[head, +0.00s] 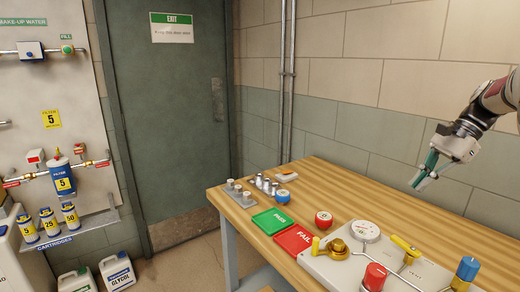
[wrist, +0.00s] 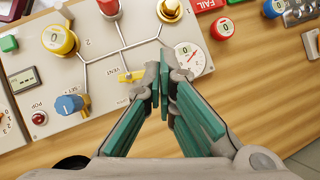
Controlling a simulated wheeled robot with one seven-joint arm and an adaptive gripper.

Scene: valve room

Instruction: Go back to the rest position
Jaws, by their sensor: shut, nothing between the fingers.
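My gripper (head: 421,181) is in the air above the right part of the wooden table in the head view. Its green-padded fingers point down and are empty. In the wrist view my gripper (wrist: 163,95) shows its fingertips close together, over the edge of a light valve panel (wrist: 105,85). The panel also shows on the table (head: 318,264) in the head view. The fingers appear apart from the panel and partly hide its gauge side. No mark for a rest position shows.
The table (head: 335,185) carries a green PASS mat (head: 272,221), a red FAIL mat (head: 295,239), a loose red knob (head: 323,219), a blue knob (head: 283,196) and a rack of small metal parts (head: 240,197). A gauge (head: 365,231) and valve handles rise from the panel. A wall stands behind.

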